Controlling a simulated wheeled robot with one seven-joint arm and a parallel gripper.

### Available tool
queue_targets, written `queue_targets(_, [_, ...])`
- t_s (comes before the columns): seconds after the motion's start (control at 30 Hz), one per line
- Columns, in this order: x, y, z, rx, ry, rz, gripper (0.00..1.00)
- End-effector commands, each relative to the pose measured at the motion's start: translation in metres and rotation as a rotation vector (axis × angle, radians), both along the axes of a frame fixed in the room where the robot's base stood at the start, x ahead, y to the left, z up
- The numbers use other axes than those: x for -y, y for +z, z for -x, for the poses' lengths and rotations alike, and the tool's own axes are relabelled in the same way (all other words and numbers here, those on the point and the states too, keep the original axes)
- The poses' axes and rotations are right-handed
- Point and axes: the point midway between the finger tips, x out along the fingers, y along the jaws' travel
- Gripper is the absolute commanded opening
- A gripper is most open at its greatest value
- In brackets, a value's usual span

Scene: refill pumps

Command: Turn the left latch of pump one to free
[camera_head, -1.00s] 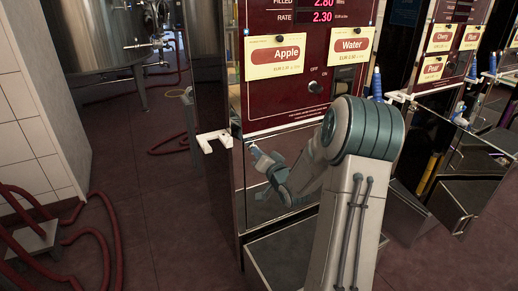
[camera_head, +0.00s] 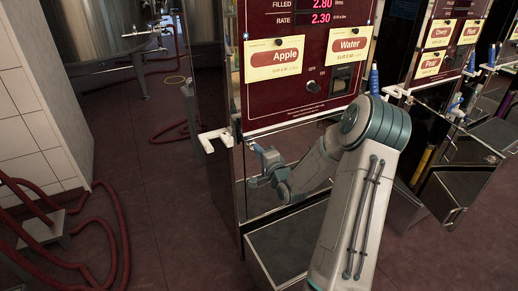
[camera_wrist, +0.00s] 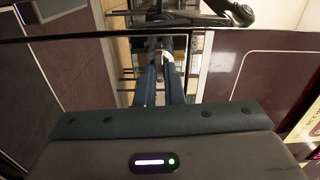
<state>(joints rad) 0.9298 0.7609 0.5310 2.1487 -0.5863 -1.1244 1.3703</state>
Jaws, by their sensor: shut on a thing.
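Pump one (camera_head: 312,85) is the dark red panel with the Apple and Water cards, above a mirror-like lower front (camera_head: 300,135). My gripper (camera_head: 256,150) is at the left side of that lower front, just below the red panel. In the wrist view my gripper (camera_wrist: 161,62) has its two dark blue fingers close together. They are shut on a small part, which I take to be the left latch. It is mostly hidden by the fingers, and I cannot tell its angle. The reflective front makes the outlines there hard to separate.
A white bracket (camera_head: 216,138) sticks out at the pump's left edge, near my gripper. A grey tray (camera_head: 290,245) is below. Red hoses (camera_head: 115,225) lie on the floor at left. More pumps (camera_head: 445,50) stand at right.

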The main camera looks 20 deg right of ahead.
Motion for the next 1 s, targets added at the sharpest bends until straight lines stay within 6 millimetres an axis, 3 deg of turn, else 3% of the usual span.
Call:
queue_targets(0.73, [-0.0004,-0.0016,0.0005,-0.006,0.001,-0.083,0.00])
queue_targets(0.8, [-0.0004,-0.0016,0.0005,-0.006,0.001,-0.082,0.28])
queue_targets(1.0, [-0.0001,-0.0010,0.0003,-0.004,0.001,-0.081,0.30])
